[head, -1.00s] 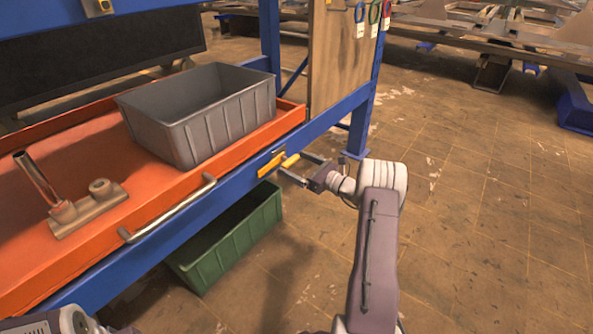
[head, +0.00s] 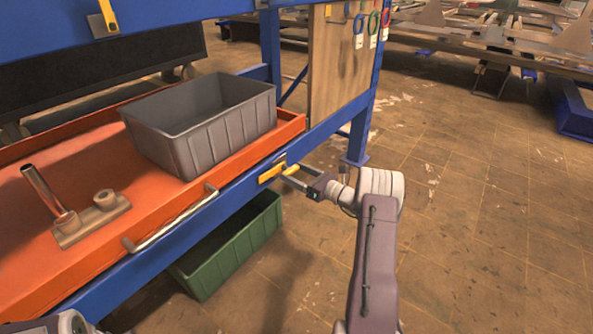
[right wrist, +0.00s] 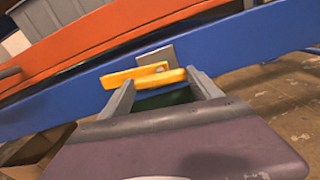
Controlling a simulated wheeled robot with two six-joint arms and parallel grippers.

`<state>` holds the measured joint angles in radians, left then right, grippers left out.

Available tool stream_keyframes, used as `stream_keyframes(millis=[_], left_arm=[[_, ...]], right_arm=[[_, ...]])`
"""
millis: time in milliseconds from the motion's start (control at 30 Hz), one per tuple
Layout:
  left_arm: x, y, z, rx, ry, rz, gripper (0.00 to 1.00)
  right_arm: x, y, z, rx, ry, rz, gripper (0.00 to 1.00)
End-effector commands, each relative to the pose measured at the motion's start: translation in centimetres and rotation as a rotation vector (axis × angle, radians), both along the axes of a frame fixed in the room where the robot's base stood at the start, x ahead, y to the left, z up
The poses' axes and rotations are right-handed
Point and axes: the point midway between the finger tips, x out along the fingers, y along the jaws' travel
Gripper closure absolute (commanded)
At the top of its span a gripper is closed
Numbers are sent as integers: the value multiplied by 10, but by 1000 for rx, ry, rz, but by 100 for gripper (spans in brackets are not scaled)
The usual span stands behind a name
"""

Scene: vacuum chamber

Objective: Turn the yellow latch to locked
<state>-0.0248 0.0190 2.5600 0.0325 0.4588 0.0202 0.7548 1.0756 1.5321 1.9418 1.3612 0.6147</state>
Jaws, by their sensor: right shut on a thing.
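The yellow latch (head: 272,172) is on the blue front rail, below the right end of the orange tray. Its bar lies roughly along the rail, and a lighter yellow handle part (head: 291,169) sticks out toward my gripper. In the right wrist view the latch (right wrist: 135,77) shows in front of a grey plate (right wrist: 158,56). My right gripper (head: 297,178) is at the latch, shut on its handle, with one finger on each side in the right wrist view (right wrist: 163,88). The exact finger contact is hard to see. My left gripper is out of view.
The orange tray (head: 100,170) above carries a grey bin (head: 225,135) and a metal pipe fitting (head: 92,218). A metal bar handle (head: 170,220) runs along its front. A green bin (head: 235,245) sits below the rail.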

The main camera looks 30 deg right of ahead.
Motion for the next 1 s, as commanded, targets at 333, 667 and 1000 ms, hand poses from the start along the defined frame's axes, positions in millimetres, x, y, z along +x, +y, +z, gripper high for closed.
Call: stream_keyframes(millis=[333,667,1000], left_arm=[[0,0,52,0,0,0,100],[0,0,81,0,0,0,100],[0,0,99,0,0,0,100]], right_arm=[[-1,1,5,285,122,1,100],[-1,1,3,575,241,1,100],[-1,1,1,872,364,1,100]])
